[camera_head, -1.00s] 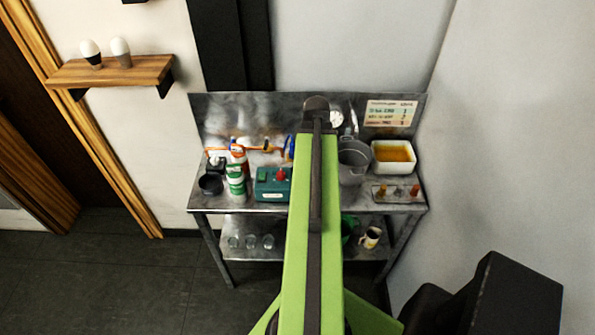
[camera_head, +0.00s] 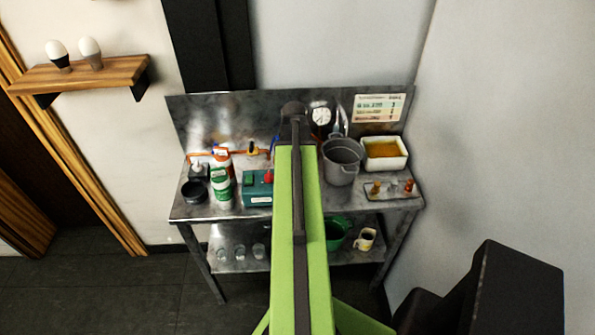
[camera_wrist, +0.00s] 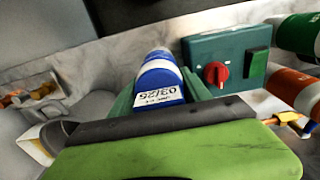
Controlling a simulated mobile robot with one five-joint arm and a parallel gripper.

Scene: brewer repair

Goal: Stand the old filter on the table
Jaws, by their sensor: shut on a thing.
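The old filter is a blue and white cylinder (camera_wrist: 162,80) with a white label reading 03/25, upside down in the wrist view. My gripper (camera_wrist: 160,84) is shut on it, with a green jaw on each side. The wrist view cannot settle whether its hidden end touches anything. In the head view my green arm hides the gripper and nearly all of the filter. The metal table (camera_head: 347,203) stands below and beyond the arm.
A teal box with a red knob (camera_head: 257,190), bottles (camera_head: 223,185) and a black bowl (camera_head: 194,192) stand left of my arm. A grey bucket (camera_head: 342,162), a white tub (camera_head: 385,153) and a small tray (camera_head: 372,197) stand right. Some front tabletop is bare.

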